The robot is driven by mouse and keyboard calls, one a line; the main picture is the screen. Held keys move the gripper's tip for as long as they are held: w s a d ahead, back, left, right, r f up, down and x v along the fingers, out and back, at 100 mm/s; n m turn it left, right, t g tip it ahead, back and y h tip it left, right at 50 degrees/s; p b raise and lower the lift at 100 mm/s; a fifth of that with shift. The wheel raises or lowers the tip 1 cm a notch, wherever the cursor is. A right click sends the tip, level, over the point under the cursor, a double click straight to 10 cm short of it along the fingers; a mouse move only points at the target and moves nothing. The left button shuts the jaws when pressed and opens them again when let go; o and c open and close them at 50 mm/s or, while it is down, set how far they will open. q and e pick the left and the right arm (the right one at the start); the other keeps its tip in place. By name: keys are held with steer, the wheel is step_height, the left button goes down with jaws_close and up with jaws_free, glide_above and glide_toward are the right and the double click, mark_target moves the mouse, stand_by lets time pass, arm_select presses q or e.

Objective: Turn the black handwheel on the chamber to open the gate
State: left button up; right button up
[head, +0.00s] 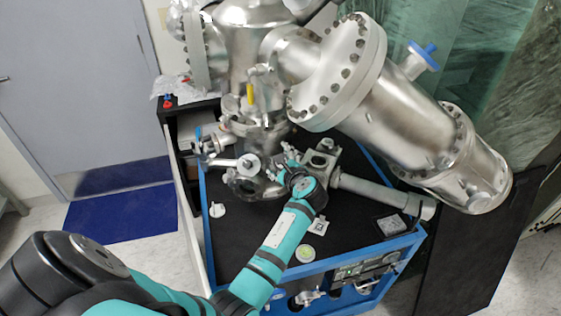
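The steel vacuum chamber (243,55) stands at the top centre, above a blue-framed cart with a black top. I cannot clearly pick out a black handwheel; small fittings crowd the chamber's lower part, and my arm covers some of that area. My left arm reaches in from the lower left, over the cart. Its gripper (280,160) is at the far end of the arm, among the fittings below the chamber. The fingers are too small and cluttered to tell whether they are open, shut or touching anything. My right gripper is not in view.
A large steel cylinder (400,115) slants down to the right from the chamber. A steel pipe (380,194) lies low over the cart top (235,235). A yellow-handled part (250,94) sits on the chamber's front. A blue mat (120,214) and clear floor lie left.

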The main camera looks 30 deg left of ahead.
arm_select(q)
steer(key=shift+s+d+r, duration=0.1)
steer(key=shift+s+d, duration=0.1)
steer(key=shift+d, duration=0.1)
steer(key=v, duration=0.6)
steer(key=shift+s+d+r, duration=0.2)
steer(key=shift+d, duration=0.05)
